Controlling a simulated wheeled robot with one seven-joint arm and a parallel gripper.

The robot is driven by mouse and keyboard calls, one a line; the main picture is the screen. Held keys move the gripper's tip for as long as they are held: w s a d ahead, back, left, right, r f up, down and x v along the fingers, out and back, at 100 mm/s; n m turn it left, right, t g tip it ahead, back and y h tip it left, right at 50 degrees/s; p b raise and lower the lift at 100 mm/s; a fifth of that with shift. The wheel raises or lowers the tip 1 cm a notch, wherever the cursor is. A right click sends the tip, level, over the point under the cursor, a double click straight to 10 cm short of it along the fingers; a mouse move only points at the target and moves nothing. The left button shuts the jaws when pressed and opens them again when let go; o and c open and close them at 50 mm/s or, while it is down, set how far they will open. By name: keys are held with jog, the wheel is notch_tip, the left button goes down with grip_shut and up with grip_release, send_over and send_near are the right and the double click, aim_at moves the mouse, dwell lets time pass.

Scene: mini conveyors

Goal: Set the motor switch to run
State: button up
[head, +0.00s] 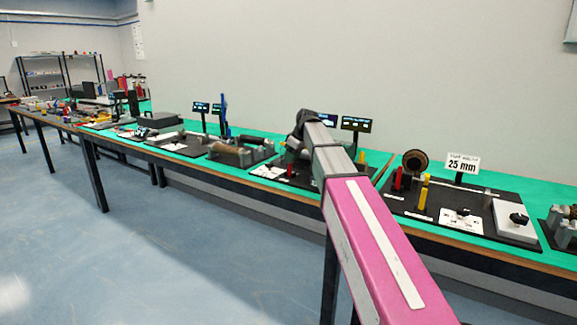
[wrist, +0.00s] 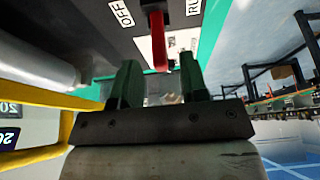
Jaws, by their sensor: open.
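In the wrist view, the motor switch is a red lever (wrist: 158,45) on a grey panel with white labels, OFF (wrist: 122,13) to its left and RUN (wrist: 193,9) to its right. The lever hangs between the two labels; which setting it is in is hard to tell. My gripper (wrist: 158,76) has its two dark green fingers apart, one on each side of the lever's tip. I cannot tell whether either finger touches it.
In the wrist view, a pale roller (wrist: 38,65) and a yellow bar (wrist: 45,98) lie close on the left. In the head view, green-topped benches (head: 262,183) carry several mini conveyors and small displays (head: 356,124). The blue floor (head: 180,255) in front is clear.

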aim_at(288, 175)
jog(key=shift+x, duration=2.25)
grip_shut()
